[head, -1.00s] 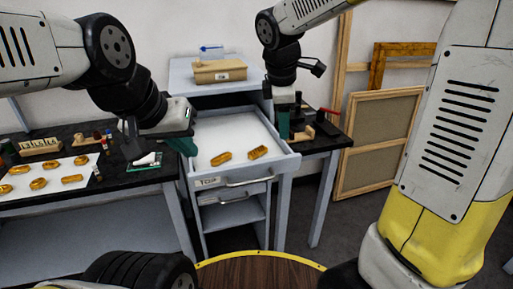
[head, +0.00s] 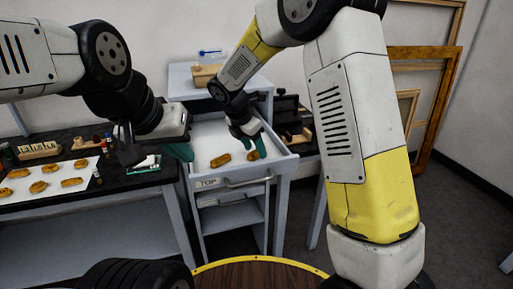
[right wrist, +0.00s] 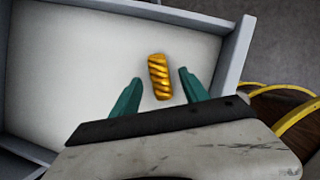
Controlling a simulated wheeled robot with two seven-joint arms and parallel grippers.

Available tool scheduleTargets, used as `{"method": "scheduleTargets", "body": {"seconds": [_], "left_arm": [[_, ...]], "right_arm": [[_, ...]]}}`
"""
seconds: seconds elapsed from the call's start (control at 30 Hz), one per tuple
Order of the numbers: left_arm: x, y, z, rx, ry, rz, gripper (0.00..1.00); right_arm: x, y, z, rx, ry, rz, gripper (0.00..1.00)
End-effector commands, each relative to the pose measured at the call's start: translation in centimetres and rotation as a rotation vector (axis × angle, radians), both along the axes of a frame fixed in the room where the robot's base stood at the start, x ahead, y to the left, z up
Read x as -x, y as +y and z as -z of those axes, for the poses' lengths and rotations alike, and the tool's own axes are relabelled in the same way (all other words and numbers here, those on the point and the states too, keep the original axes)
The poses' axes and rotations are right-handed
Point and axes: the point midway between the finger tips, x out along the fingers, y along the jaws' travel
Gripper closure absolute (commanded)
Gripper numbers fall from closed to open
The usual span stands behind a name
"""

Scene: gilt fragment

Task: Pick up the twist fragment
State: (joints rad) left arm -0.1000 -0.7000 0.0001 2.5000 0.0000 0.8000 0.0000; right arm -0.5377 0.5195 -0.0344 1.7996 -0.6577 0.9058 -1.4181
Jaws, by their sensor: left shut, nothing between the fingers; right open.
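The twist fragment (right wrist: 158,68), a short gold piece with slanting rope-like ridges, lies on the white floor of the open drawer (right wrist: 60,60). In the right wrist view it lies between the spread green fingers of my right gripper (right wrist: 160,80), with gaps on both sides. In the head view it appears as the right-hand gold piece (head: 253,155), partly covered by my right gripper (head: 256,143). Another gold fragment (head: 220,160) lies to its left in the drawer. My left gripper (head: 181,151) is shut and empty at the drawer's left edge.
The drawer front carries a TOP label (head: 207,183) and a handle. On the left, a black table (head: 110,186) holds a white sheet (head: 52,197) with several gold fragments. A wooden box (head: 205,75) stands behind the drawer. Frames (head: 428,95) lean at the right.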

Motion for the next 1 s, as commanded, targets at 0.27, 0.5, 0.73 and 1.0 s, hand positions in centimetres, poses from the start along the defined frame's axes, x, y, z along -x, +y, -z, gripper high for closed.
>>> {"method": "scheduleTargets", "body": {"seconds": [0.27,0.5,0.73,1.0], "left_arm": [[0.0,0.0,0.0,0.000,0.000,0.000,1.00],[0.0,0.0,0.0,0.000,0.000,0.000,1.00],[0.0,0.0,0.0,0.000,0.000,0.000,1.00],[0.0,0.0,0.0,0.000,0.000,0.000,1.00]], "right_arm": [[-0.3,-0.3,1.0,0.000,0.000,0.001,0.47],[-0.3,-0.3,1.0,-0.001,0.000,0.001,0.81],[-0.3,-0.3,1.0,-0.001,0.000,0.001,1.00],[-0.3,-0.3,-0.2,-0.003,-0.003,0.001,1.00]]}}
